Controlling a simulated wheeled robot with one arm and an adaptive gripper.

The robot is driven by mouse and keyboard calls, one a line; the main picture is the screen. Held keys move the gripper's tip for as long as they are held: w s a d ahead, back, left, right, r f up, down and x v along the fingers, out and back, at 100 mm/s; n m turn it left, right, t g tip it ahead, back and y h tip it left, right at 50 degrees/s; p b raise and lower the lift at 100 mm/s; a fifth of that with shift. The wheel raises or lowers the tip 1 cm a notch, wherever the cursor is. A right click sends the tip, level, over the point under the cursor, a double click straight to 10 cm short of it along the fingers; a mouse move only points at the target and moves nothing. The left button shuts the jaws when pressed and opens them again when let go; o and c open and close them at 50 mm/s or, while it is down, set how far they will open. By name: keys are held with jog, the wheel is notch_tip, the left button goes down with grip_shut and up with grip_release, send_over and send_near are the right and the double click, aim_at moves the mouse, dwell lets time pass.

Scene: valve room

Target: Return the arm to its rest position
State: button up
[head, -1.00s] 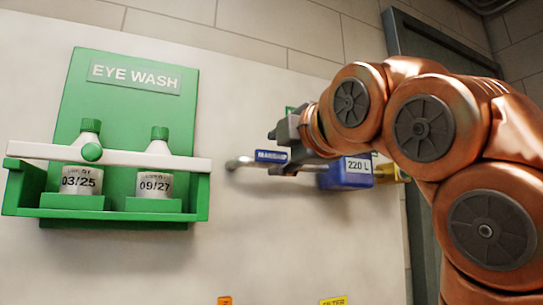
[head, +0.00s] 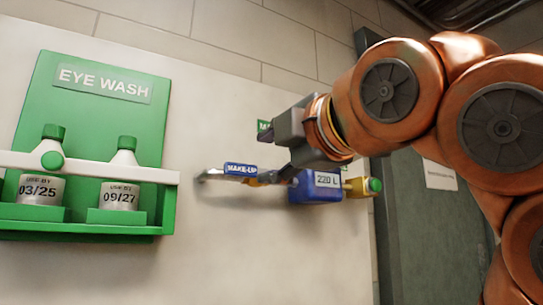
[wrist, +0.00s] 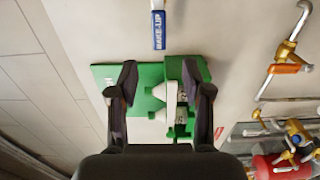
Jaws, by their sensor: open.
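My arm, copper-coloured, reaches in from the right of the head view. My gripper (head: 264,154) is in front of the wall, seen from the side, close in the picture to the blue MAKE-UP tag (head: 240,169); I cannot tell the gap to the wall. In the wrist view both dark fingers stand apart with nothing held between the tips (wrist: 159,74). The green eye wash station (wrist: 148,76) shows beyond them, partly hidden by the fingers.
The eye wash station (head: 104,83) holds two bottles behind a white bar, on the left. A blue 220 L box (head: 314,187) and a brass fitting with a green cap (head: 375,185) sit on the pipe. A grey-green door (head: 436,235) is at right. Valves (wrist: 285,50) line the wrist view's right.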

jog(key=shift+w, duration=0.1)
jog(key=w+d+f+m+g+h, duration=0.2)
jog(key=w+d+f+m, duration=0.1)
jog(key=w+f+m, duration=0.35)
jog(key=w+d+f+m+g+h, duration=0.2)
jog(key=w+d+f+m+h, duration=0.1)
jog(key=w+d+f+m, duration=0.25)
jog(key=d+f+m+g+h, duration=0.1)
jog(key=d+f+m+g, duration=0.15)
jog(key=f, duration=0.95)
jog(key=d+f+m+g+h, duration=0.1)
jog(key=d+f+m+g, duration=0.2)
jog(key=f, duration=0.8)
jog(key=s+d+f+m+g+h, duration=0.1)
jog(key=s+d+f+m+g, duration=0.15)
jog(key=s+f, duration=0.75)
jog(key=s+d+f+m+g+h, duration=0.1)
jog(key=s+d+f+m+g, duration=0.15)
jog(key=s+f, duration=0.85)
jog(key=s+d+f+m+g+h, duration=0.1)
jog(key=s+d+f+m+g, duration=0.15)
jog(key=s+f, duration=0.75)
notch_tip(320, 180, up, 20)
jog(key=p, duration=1.8)
jog(key=shift+s+a+f+p, duration=0.15)
jog(key=shift+s+a+p, duration=0.1)
jog(key=shift+a+p, duration=0.15)
